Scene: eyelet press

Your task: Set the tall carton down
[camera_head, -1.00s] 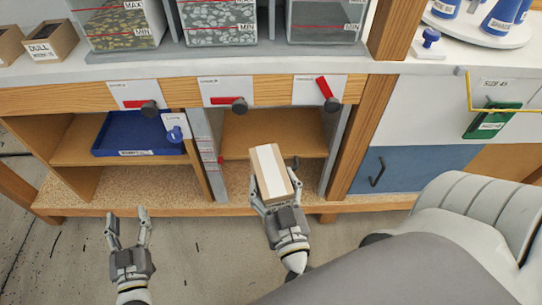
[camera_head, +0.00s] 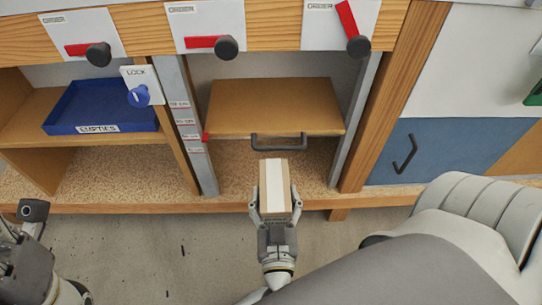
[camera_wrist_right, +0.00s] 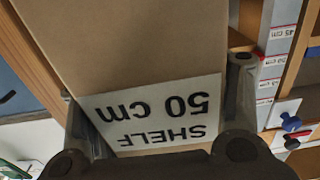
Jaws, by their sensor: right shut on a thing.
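The tall carton (camera_head: 275,188) is a brown box with a white strip. My right gripper (camera_head: 273,212) is shut on it and holds it in front of the middle bay. In the right wrist view the carton (camera_wrist_right: 130,45) fills much of the picture, and its label reads "SHELF 50 cm", upside down. The bay has a wooden shelf board (camera_head: 275,105) with a dark handle (camera_head: 280,143) on its front edge. The carton's top is just below the handle in the picture. My left gripper (camera_head: 30,225) is partly cut off at the lower left; its jaws are unclear.
A post (camera_head: 187,125) with height labels and a red pointer (camera_head: 205,137) stands left of the board. A speckled bay floor (camera_head: 235,180) lies below. A blue tray (camera_head: 100,108) marked EMPTIES and a LOCK plate (camera_head: 142,85) are left. A blue door (camera_head: 430,150) is right.

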